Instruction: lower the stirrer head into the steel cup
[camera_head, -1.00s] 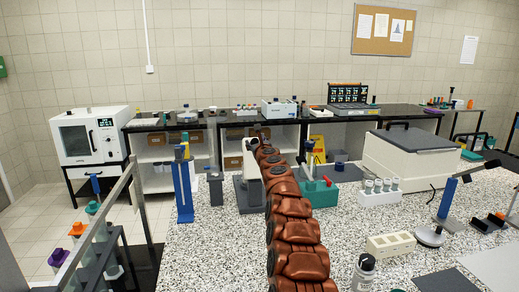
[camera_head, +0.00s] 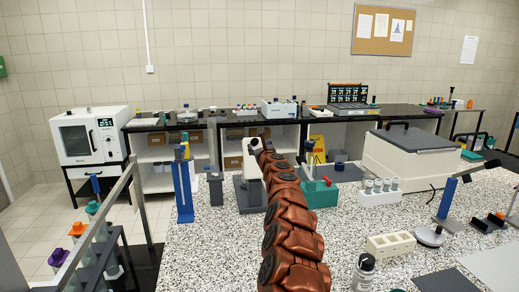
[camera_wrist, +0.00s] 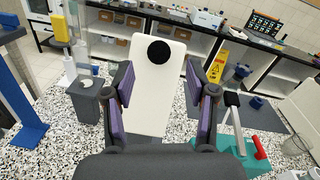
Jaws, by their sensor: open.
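The stirrer's white head (camera_wrist: 158,85), with a round black knob near its top, fills the middle of the wrist view. My gripper (camera_wrist: 163,98) is open, with one purple-padded finger on each side of the white body. I cannot tell whether either finger touches it. In the head view the white stirrer (camera_head: 251,162) stands on a dark base (camera_head: 247,195), partly covered by my arm. My gripper is hard to make out there, at the arm's far end. I cannot make out the steel cup in either view.
A blue stand (camera_head: 184,190) and a dark grey container (camera_head: 215,188) stand left of the stirrer. A teal base with a red handle (camera_head: 320,190) is close on the right. A white tube rack (camera_head: 378,193) stands farther right. Speckled worktop is clear at front left.

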